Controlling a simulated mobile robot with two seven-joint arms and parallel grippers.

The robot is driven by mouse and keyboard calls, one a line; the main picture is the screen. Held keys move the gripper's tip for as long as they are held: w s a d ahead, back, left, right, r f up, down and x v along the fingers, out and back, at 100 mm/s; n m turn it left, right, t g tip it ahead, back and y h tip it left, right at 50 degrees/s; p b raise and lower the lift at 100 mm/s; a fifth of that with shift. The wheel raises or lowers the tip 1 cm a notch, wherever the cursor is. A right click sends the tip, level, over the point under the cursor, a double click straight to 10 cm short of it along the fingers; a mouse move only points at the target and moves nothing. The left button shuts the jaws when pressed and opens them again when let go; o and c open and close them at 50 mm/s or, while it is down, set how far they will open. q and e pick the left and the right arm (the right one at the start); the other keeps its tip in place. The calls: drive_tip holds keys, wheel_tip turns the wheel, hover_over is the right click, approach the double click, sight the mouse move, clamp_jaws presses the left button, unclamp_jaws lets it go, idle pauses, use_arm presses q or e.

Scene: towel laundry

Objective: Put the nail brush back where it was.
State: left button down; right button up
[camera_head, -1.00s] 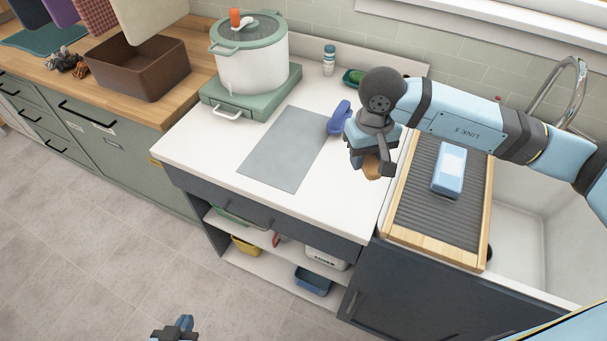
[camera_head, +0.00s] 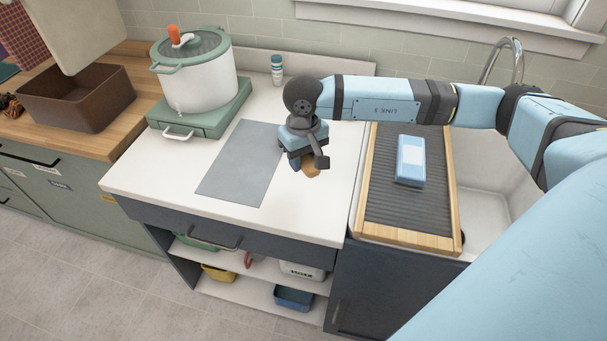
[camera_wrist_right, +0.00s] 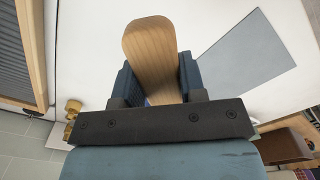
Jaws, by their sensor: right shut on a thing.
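The nail brush (camera_head: 312,171) shows as a light wooden piece under my right gripper (camera_head: 307,163) in the head view. My right gripper is shut on it, over the white counter (camera_head: 325,210) between the grey mat and the ribbed tray. In the right wrist view the wooden body of the brush (camera_wrist_right: 151,50) stands out between the two dark blue fingers of the right gripper (camera_wrist_right: 155,82). Its bristles cannot be made out. I cannot tell whether the brush touches the counter. My left gripper is not in view.
The grey mat (camera_head: 240,165) lies left of the gripper. A white pot (camera_head: 197,80) stands on a green stove (camera_head: 205,112) at the back left. The wood-edged ribbed tray (camera_head: 385,218) with a blue and white block (camera_head: 410,160) lies to the right, beside the sink (camera_head: 482,215).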

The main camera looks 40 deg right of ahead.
sight(304, 185)
wheel_tip(304, 185, down, 2)
drive_tip(key=shift+f, duration=0.25)
wheel_tip(304, 185, down, 4)
drive_tip(key=shift+r, duration=0.1)
drive_tip(key=shift+f, duration=0.3)
drive_tip(key=o, duration=0.9)
drive_tip(key=shift+r, duration=0.15)
